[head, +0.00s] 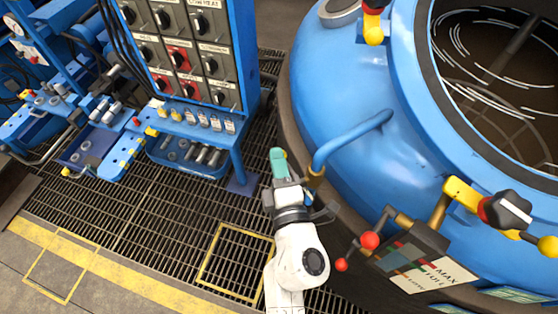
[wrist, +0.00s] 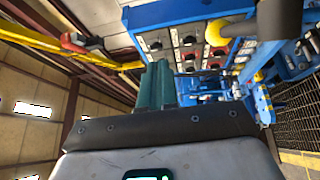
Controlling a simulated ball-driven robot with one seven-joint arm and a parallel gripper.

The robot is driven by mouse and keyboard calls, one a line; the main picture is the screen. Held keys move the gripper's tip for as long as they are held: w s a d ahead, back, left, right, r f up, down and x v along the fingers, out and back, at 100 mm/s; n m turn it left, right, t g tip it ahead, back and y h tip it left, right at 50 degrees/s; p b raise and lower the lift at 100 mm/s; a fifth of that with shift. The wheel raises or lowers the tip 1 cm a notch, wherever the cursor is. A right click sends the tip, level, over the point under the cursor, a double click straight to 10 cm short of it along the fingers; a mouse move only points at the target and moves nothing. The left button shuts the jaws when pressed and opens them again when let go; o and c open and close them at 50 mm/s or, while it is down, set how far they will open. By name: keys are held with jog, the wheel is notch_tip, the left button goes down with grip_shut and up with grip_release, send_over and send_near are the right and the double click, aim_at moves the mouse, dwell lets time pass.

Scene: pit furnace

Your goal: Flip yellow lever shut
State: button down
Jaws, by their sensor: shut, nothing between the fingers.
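A yellow lever (head: 462,194) is fixed to the blue furnace body at the right of the head view. A black knob with a white mark (head: 508,209) and a yellow ball (head: 547,247) are beside it. Another yellow piece (head: 373,33) with a red and black top is at the furnace's upper edge. I cannot tell which of these is the task's lever. My gripper (head: 279,160) has teal fingers and is shut and empty, left of the furnace and well apart from both yellow parts. Its closed fingers also show in the wrist view (wrist: 158,86).
A blue pipe (head: 345,136) curves out of the furnace close right of my gripper. Red ball handles (head: 370,240) stand near the display panel. A blue control cabinet (head: 190,55) and a parts bench (head: 195,122) are at the left. Open floor grating (head: 150,215) lies between.

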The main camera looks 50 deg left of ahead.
jog(key=s+d+r, duration=0.3)
jog(key=d+r, duration=0.1)
jog(key=r, duration=0.2)
jog(key=shift+b, duration=0.35)
jog(key=shift+d, duration=0.1)
dwell(0.4)
